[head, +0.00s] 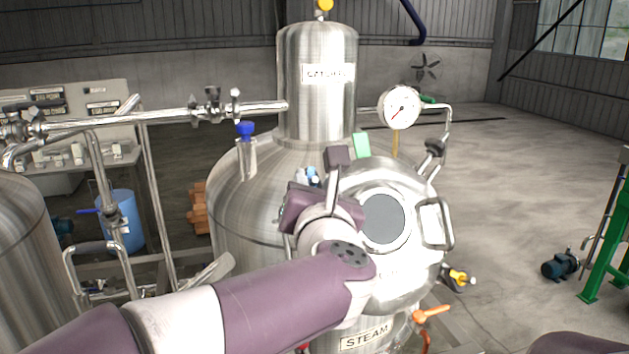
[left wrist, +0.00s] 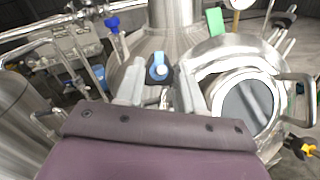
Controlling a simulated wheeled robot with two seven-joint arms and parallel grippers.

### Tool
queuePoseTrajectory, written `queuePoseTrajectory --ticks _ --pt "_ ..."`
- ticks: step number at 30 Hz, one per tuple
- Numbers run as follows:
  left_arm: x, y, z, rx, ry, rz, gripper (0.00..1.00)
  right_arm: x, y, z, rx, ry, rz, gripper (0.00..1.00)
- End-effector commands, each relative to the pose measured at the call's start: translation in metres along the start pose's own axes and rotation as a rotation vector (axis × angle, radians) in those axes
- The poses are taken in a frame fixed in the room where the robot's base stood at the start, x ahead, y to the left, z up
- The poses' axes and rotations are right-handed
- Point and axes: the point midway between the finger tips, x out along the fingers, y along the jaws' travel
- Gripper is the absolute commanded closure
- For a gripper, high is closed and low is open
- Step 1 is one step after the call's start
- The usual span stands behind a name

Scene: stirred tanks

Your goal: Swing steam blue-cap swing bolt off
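The blue-cap swing bolt (left wrist: 158,70) shows in the left wrist view, beyond and between the fingers of my left gripper (left wrist: 160,88). A bit of blue also shows behind my left gripper (head: 320,186) in the head view, mostly hidden. The fingers are apart, one on each side of the bolt in the picture; I cannot tell whether either touches it. The steam tank's round door (head: 408,262) has a dark sight glass (head: 385,220) and a handle (head: 447,224) at the right. The STEAM label (head: 365,337) is below. My right gripper is out of view.
A green block (head: 361,145) stands on the door's upper rim. A pressure gauge (head: 398,107) and a black-knobbed fitting (head: 435,147) are at upper right. A yellow-handled fitting (head: 458,277) is at lower right. A blue-topped valve (head: 246,130) and pipework stand at left.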

Motion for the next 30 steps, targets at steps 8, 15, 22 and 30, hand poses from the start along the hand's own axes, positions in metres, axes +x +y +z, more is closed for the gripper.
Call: queuePoseTrajectory --ticks 8,15,22,30 --pt "-0.0004 -0.0002 -0.0002 0.001 0.0 0.0 1.0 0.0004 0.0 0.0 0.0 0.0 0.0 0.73" --pt "-0.0006 -0.0003 -0.0001 0.001 0.0 0.0 1.0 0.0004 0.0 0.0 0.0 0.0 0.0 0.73" --pt "-0.0007 -0.0002 0.0 0.001 0.0 0.0 1.0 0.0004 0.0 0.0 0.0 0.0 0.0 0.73" --pt "-0.0007 -0.0002 0.0001 0.0 0.0 0.0 1.0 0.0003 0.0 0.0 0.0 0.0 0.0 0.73"
